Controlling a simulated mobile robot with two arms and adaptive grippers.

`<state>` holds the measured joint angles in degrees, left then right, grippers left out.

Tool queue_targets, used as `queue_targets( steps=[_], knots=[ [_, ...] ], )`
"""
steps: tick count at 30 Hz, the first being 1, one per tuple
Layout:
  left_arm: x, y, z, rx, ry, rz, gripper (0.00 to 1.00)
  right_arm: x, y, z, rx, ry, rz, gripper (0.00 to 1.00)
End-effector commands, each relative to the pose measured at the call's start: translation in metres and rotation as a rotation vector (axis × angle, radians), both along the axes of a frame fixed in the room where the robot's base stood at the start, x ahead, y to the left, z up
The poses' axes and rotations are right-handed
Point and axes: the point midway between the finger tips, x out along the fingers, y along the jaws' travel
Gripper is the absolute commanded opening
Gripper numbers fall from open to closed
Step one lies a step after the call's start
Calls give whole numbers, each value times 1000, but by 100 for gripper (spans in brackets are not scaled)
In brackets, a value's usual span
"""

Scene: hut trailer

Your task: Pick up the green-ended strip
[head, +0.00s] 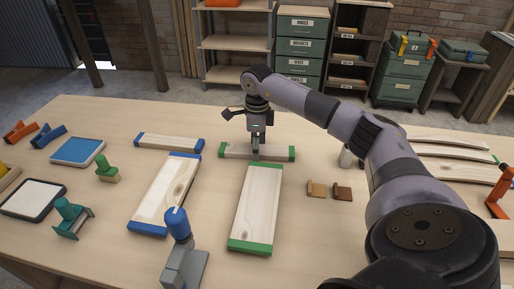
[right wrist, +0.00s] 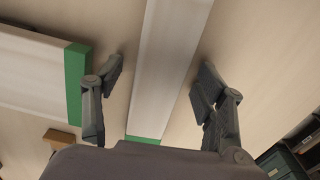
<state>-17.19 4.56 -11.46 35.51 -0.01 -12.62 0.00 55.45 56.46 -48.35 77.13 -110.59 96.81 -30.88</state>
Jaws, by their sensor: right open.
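The green-ended strip (head: 236,151), pale wood with a green cap at each end, lies flat across the middle of the workbench, behind a wider green-ended board (head: 256,205). My right gripper (head: 256,152) points down over the strip's middle. In the right wrist view, the strip (right wrist: 168,65) runs between the two spread fingers of my right gripper (right wrist: 162,72), with a gap on each side. One green end shows near the palm. The wider board (right wrist: 35,75) lies to the left there. I cannot tell the fingertips' exact height. My left gripper is out of view.
A blue-ended strip (head: 168,142) and blue-ended board (head: 166,192) lie to the left. A blue-topped grey tool (head: 182,255) stands in front. Shelves and green drawers (head: 302,45) stand behind the workbench (head: 300,240).

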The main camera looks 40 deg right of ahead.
Motion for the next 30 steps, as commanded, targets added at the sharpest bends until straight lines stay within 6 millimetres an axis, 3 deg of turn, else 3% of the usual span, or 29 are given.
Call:
queue_targets(
  steps=[5,30],
  knots=[
    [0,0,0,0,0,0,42,0,0,0,0,0,0,64],
    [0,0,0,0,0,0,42,0,0,1,0,0,0,11]
  ],
)
